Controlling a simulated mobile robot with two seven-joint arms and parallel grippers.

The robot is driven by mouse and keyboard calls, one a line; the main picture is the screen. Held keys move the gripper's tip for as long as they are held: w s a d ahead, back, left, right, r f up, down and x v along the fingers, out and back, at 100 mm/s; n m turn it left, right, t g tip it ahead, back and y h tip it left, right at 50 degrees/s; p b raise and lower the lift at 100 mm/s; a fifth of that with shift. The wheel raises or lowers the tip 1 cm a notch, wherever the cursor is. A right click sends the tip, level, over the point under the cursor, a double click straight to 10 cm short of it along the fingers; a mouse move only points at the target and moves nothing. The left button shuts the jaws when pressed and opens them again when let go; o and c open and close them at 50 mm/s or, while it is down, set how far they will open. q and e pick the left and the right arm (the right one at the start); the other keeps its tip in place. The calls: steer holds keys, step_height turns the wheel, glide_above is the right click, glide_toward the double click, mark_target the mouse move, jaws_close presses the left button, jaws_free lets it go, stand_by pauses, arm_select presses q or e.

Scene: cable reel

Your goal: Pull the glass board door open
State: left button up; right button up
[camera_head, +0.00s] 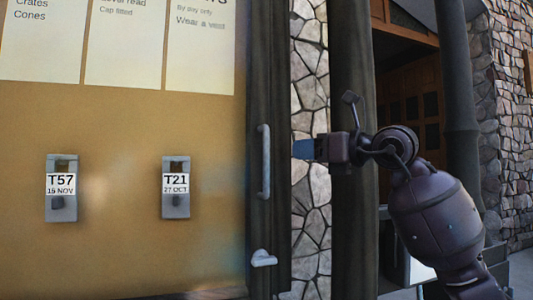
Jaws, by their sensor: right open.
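The glass board door (120,130) fills the left of the view, over a tan board, with a dark frame at its right side. A pale vertical bar handle (264,160) is on that frame. A pale lever (263,259) sits lower on the frame and points right. My right gripper (303,149) is just right of the bar handle, level with its upper half, blue fingertips pointing left. It is open and empty, and a gap shows between it and the handle. I cannot tell whether the door is slightly ajar. My left gripper is out of view.
Two grey tag holders, T57 (61,188) and T21 (176,188), are on the board below pale paper sheets (125,40). A dark post (352,230) stands behind my right gripper. A stone wall (310,230) lies between door and post.

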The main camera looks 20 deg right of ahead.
steer(key=p+x, duration=0.1)
steer(key=x, duration=0.9)
steer(key=shift+w+a+f, duration=0.1)
steer(key=shift+w+a, duration=0.1)
steer(key=shift+w, duration=0.15)
jaws_close()
